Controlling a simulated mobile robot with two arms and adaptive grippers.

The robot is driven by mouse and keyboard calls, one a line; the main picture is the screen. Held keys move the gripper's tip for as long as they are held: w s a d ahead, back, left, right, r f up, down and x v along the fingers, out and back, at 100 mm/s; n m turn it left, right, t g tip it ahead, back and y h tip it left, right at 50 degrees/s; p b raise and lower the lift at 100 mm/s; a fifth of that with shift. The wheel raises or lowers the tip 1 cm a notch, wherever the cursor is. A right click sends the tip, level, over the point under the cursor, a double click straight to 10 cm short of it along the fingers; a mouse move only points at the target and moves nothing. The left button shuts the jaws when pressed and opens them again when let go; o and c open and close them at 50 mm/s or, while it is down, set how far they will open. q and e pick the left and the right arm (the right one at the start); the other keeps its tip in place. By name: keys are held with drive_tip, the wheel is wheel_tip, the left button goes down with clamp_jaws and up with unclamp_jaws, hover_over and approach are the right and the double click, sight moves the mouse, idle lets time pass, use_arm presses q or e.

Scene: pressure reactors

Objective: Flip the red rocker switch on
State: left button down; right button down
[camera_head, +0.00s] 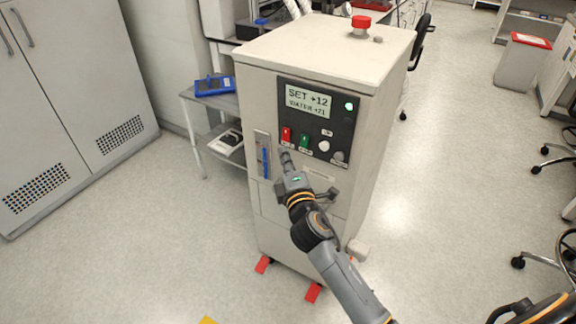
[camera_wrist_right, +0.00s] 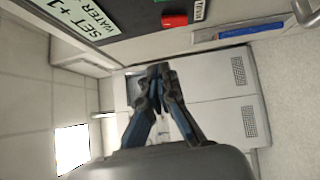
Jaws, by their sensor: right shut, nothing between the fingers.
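The red rocker switch (camera_head: 286,134) sits on the dark control panel of the beige cabinet, below the display and left of a green switch (camera_head: 304,141). The red switch also shows near the top of the right wrist view (camera_wrist_right: 174,21), beside a small label. My right gripper (camera_head: 286,156) is just below the red switch in the head view, and its fingers are shut and empty. In the right wrist view the fingertips (camera_wrist_right: 158,70) appear apart from the switch. Which way the rocker is tilted is too small to tell. My left gripper is not in view.
The display (camera_head: 308,101) reads SET +12, with a lit green lamp (camera_head: 350,105) beside it. A blue gauge strip (camera_head: 265,162) is left of my gripper, and a white knob (camera_head: 324,146) is to the right. A red button (camera_head: 361,21) stands on the cabinet top.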

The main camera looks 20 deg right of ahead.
drive_tip(key=shift+s+a+r, duration=0.15)
drive_tip(key=shift+s+a, duration=0.05)
drive_tip(key=shift+s, duration=0.85)
drive_tip(key=shift+s+a+r, duration=0.15)
drive_tip(key=shift+s, duration=0.85)
drive_tip(key=s+f+m+g+y, duration=0.1)
drive_tip(key=s+f+m+g, duration=0.2)
drive_tip(key=f, duration=1)
drive_tip(key=s+f+m+g, duration=0.1)
drive_tip(key=s+f+g, duration=0.3)
drive_tip(key=f, duration=0.9)
drive_tip(key=s+f+m+g+y, duration=0.15)
drive_tip(key=s+f, duration=0.35)
drive_tip(key=f, duration=0.8)
drive_tip(key=s+f+m+g, duration=0.4)
drive_tip(key=s+f, duration=0.8)
drive_tip(key=s, duration=0.2)
drive_tip(key=s+d+f+m+g, duration=0.1)
drive_tip(key=s+f, duration=0.3)
drive_tip(key=s, duration=0.8)
drive_tip(key=s+d+f+m+g, duration=0.1)
drive_tip(key=s+f+m+g, duration=0.3)
drive_tip(key=s, duration=0.8)
drive_tip(key=shift+d+f, duration=0.2)
drive_tip(key=shift+f, duration=0.45)
